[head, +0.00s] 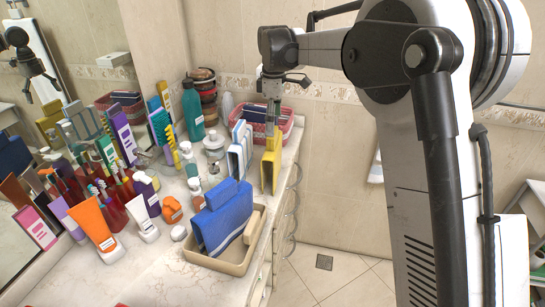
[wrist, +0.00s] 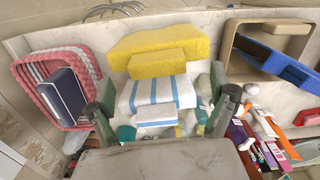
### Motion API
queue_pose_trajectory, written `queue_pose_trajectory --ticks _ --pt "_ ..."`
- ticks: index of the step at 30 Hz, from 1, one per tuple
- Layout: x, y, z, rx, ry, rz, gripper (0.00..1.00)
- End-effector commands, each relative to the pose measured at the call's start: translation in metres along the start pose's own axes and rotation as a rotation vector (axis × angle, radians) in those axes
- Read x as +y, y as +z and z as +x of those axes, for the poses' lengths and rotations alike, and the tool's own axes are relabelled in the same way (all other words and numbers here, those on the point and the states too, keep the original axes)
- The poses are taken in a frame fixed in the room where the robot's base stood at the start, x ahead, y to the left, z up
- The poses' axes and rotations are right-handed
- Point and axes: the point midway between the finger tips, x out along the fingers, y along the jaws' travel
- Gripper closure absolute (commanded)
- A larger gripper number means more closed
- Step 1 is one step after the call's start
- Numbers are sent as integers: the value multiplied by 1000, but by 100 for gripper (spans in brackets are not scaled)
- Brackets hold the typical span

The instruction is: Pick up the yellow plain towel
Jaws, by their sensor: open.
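The yellow plain towel (head: 271,168) stands folded on the counter near its right edge in the head view. In the wrist view the yellow towel (wrist: 160,55) lies across the upper middle, beyond my fingertips. My gripper (head: 272,122) points down over the yellow towel in the head view. Its two fingers are spread wide in the wrist view (wrist: 163,92), with nothing held between them. A white towel with blue stripes (head: 238,157) stands just left of the yellow one. The striped towel (wrist: 135,96) shows between my fingers in the wrist view. I cannot tell whether my fingers touch either towel.
A pink basket (head: 291,127) with dark towels stands behind. A tan tray (head: 258,221) holding a blue towel (head: 224,218) is in front. A teal bottle (head: 193,110), several tubes and brushes crowd the left. Open floor (head: 335,270) lies right of the counter.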

Motion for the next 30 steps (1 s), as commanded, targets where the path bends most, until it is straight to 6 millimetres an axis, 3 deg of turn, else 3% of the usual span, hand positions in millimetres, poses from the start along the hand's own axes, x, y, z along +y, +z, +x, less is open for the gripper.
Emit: queue_pose_trajectory --ticks 10,20,30 --pt "5 -4 42 0 0 0 10" --pt "5 -4 49 0 0 0 10" --pt "5 -4 49 0 0 0 56"
